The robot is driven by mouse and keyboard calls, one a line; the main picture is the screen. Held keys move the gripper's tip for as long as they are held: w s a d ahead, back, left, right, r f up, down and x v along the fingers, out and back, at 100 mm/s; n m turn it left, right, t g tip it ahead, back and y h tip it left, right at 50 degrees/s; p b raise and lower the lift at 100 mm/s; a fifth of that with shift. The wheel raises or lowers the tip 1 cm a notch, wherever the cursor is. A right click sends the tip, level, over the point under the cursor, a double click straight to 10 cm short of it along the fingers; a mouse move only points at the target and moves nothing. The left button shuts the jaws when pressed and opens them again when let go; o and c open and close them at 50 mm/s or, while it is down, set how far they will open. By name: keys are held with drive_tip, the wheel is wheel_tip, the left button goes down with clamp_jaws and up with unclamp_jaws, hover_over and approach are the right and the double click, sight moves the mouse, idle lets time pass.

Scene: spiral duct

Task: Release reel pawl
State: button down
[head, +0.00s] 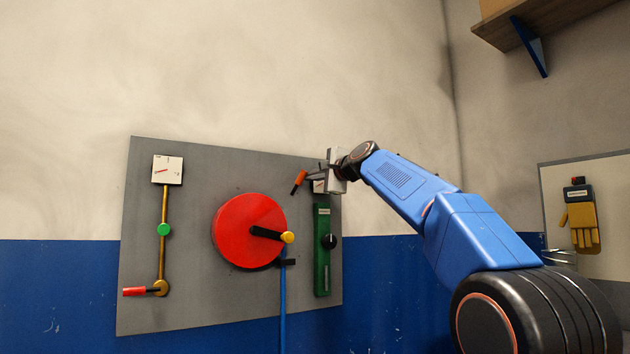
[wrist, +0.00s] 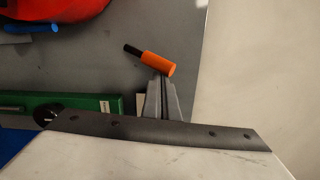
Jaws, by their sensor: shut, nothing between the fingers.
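An orange handle with a dark stem (head: 299,183) stands out from the grey panel, to the upper right of the red reel (head: 232,232). The reel has a black crank arm with a yellow knob (head: 287,237). A small dark block (head: 286,262) sits at the reel's lower right edge, above a blue strip. I cannot tell which part is the pawl. My gripper (head: 311,174) is shut and empty, with its tips right by the orange handle. In the wrist view, the orange handle (wrist: 157,64) crosses just beyond the fingertips (wrist: 163,78); I cannot tell if they touch.
The grey panel (head: 200,305) also carries a green unit with a black knob (head: 321,275), a brass rod with a green slider (head: 163,230), a white gauge (head: 167,169) and a red handle (head: 134,291). A shelf (head: 530,28) overhangs at upper right.

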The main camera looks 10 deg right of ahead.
sight(303, 170)
drive_tip(key=a+n, duration=0.1)
drive_tip(key=n, duration=0.1)
drive_tip(key=a+r+n, duration=0.1)
drive_tip(key=s+a+n, duration=0.1)
drive_tip(key=n, duration=0.1)
drive_tip(key=shift+a+r+n, duration=0.1)
drive_tip(key=shift+r+n, duration=0.2)
drive_tip(key=shift+s+a+n+h, duration=0.15)
drive_tip(key=shift+s+a+n, duration=0.1)
drive_tip(key=shift+a+n, duration=0.5)
drive_tip(key=shift+s+a+n+h, duration=0.15)
drive_tip(key=shift+s+a+n, duration=0.1)
drive_tip(key=shift+a+n, duration=0.45)
